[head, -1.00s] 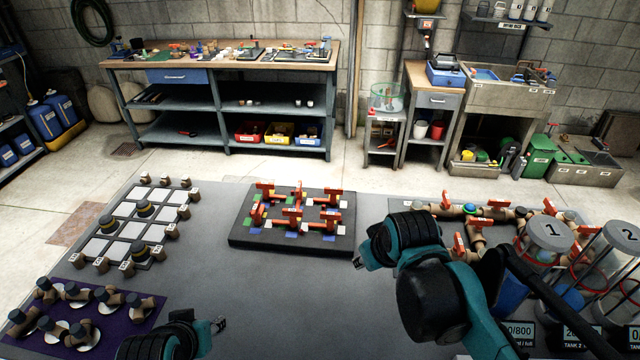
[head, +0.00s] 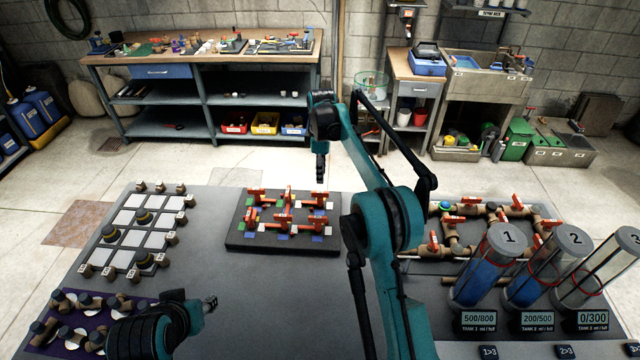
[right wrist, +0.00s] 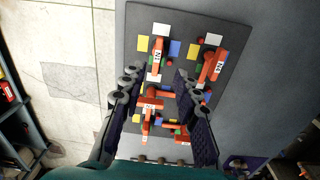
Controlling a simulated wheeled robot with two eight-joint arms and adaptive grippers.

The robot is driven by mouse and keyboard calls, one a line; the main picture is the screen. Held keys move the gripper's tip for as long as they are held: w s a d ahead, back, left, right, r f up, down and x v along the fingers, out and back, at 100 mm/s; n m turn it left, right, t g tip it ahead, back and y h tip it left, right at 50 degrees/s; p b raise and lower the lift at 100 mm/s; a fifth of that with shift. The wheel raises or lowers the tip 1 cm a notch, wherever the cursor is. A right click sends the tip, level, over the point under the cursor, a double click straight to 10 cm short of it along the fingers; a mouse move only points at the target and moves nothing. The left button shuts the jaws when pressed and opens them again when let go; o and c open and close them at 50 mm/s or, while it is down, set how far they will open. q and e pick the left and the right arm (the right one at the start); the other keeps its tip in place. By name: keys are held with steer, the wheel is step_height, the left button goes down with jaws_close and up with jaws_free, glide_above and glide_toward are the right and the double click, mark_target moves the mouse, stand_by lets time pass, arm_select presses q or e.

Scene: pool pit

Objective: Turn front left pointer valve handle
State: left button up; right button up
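Several orange-red pointer valve handles stand on a dark board (head: 285,251) among small coloured squares. The front left handle (head: 250,221) is at the board's left front in the head view. My right gripper (head: 320,179) hangs pointing down over the board's back right side. In the right wrist view its fingers (right wrist: 160,88) are spread apart, with handles visible below and between them, and nothing is held. The fingers hide parts of the board there. My left gripper (head: 212,303) is at the lower left, away from the board; its opening is too small to judge.
A tile grid with dark knobs (head: 130,221) lies left of the board, and a purple mat with pipe pieces (head: 60,318) in front of it. Pipework (head: 470,232) and clear tanks (head: 487,268) stand to the right. The grey surface before the board is clear.

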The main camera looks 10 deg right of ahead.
mark_target(320, 192)
steer(key=shift+w+a+f+n, duration=0.1)
steer(key=shift+w+f+n, duration=0.25)
steer(key=shift+f, duration=0.3)
step_height(320, 192, down, 8)
steer(key=shift+r+b, duration=0.1)
steer(key=shift+b, duration=0.75)
jaws_close()
